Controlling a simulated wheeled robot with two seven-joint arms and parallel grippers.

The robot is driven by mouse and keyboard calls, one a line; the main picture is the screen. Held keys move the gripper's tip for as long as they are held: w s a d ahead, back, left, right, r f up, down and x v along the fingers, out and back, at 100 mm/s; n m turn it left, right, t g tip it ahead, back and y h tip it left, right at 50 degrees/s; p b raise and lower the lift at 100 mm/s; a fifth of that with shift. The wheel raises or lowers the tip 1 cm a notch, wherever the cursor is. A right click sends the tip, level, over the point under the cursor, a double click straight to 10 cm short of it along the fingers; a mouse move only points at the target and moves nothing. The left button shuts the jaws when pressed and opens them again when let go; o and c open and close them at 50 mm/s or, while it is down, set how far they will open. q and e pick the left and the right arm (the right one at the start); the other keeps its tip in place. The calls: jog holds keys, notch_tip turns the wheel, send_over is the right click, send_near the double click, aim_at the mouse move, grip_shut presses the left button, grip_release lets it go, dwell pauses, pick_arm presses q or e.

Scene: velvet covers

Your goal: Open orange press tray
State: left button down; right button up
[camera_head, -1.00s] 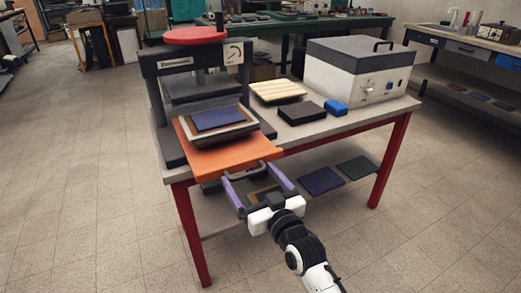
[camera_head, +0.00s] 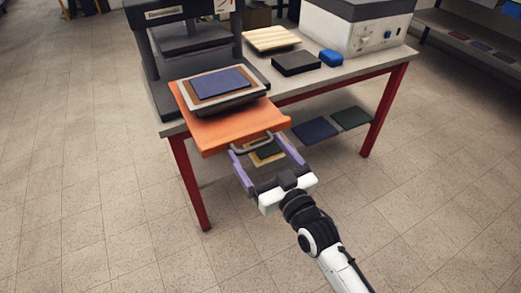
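The orange press tray (camera_head: 222,134) sticks out past the table's front edge, below the press (camera_head: 155,70). A plate stack with a dark blue velvet cover (camera_head: 220,82) lies on it. The tray's grey bar handle (camera_head: 252,144) is at its front. My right gripper (camera_head: 255,146) is at the handle, its purple fingers spread wide, one at each end of the bar. The fingers appear to touch the handle from both sides, though exact contact is hard to see. My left gripper is not in view.
On the table (camera_head: 345,71) stand a grey-white box unit (camera_head: 350,35), a small blue block (camera_head: 331,58), a black pad (camera_head: 296,63) and a cream ribbed pad (camera_head: 271,39). Dark panels (camera_head: 316,130) lie below. Floor in front is clear.

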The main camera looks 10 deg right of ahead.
jog(key=shift+o, duration=1.2)
jog(key=shift+f, duration=0.1)
jog(key=shift+s, duration=0.1)
jog(key=shift+s+d, duration=0.15)
jog(key=shift+s, duration=0.2)
jog(key=v, duration=0.9)
jog(key=shift+s+p, duration=0.25)
jog(key=shift+p, duration=0.2)
jog(key=s+d+f+m+g+h+p, duration=0.1)
jog(key=s+d+f+g+h+p, duration=0.1)
jog(key=s+f+g, duration=0.6)
jog(key=s+d+f+p, duration=0.1)
jog(key=s+f+p, duration=0.1)
jog(key=s+f, duration=0.4)
notch_tip(320, 180, down, 2)
jog(key=shift+s+f+g, duration=0.1)
jog(key=shift+s+g, duration=0.2)
jog(key=shift+g, duration=0.1)
